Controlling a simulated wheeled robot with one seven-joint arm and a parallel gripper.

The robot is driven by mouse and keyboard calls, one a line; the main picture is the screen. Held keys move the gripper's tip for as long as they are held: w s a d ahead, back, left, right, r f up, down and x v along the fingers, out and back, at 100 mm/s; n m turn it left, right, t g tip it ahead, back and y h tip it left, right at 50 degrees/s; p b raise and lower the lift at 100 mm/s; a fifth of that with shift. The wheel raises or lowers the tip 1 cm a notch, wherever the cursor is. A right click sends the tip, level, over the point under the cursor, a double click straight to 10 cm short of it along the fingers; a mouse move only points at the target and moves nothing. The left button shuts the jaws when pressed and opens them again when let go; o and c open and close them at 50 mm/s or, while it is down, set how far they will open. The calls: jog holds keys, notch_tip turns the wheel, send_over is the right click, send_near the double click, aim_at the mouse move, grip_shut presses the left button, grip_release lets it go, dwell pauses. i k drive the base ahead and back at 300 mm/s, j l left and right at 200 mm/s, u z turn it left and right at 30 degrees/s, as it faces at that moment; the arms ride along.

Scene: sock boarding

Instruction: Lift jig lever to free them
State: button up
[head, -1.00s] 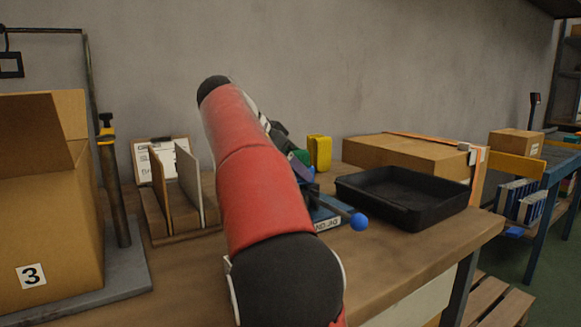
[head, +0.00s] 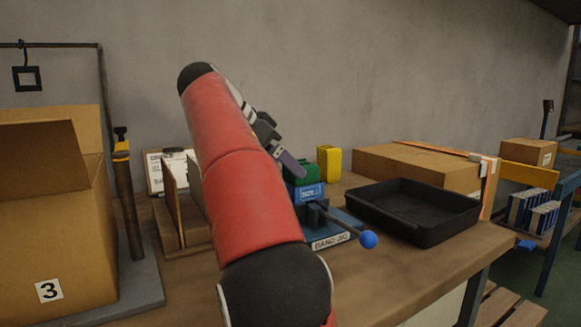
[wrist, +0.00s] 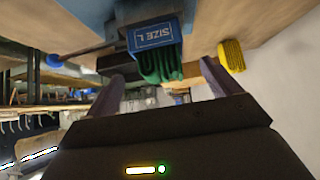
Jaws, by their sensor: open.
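The band jig (head: 336,233) is a blue base on the workbench, with a lever ending in a blue ball knob (head: 369,239) that points right and toward me. Green folded socks (head: 302,172) wear a blue "SIZE L" band (head: 310,193) at the jig. In the wrist view the band (wrist: 154,37), green socks (wrist: 160,66) and knob (wrist: 55,61) also show. My gripper (head: 288,160) is open, just above and left of the green socks. In the wrist view its fingers (wrist: 160,85) are spread with the socks beyond them. I cannot tell whether they touch.
A yellow bundle (head: 328,162) stands behind the green one. A black tray (head: 412,229) is right of the jig, with a flat cardboard box (head: 410,168) behind. At left stand a carton marked 3 (head: 50,240), a post (head: 129,205) and wooden dividers (head: 170,215).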

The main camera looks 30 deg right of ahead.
aim_at(368, 238)
jog(key=k+j, duration=0.25)
jog(key=k, duration=0.2)
jog(key=k+j, duration=0.25)
jog(key=k, duration=0.25)
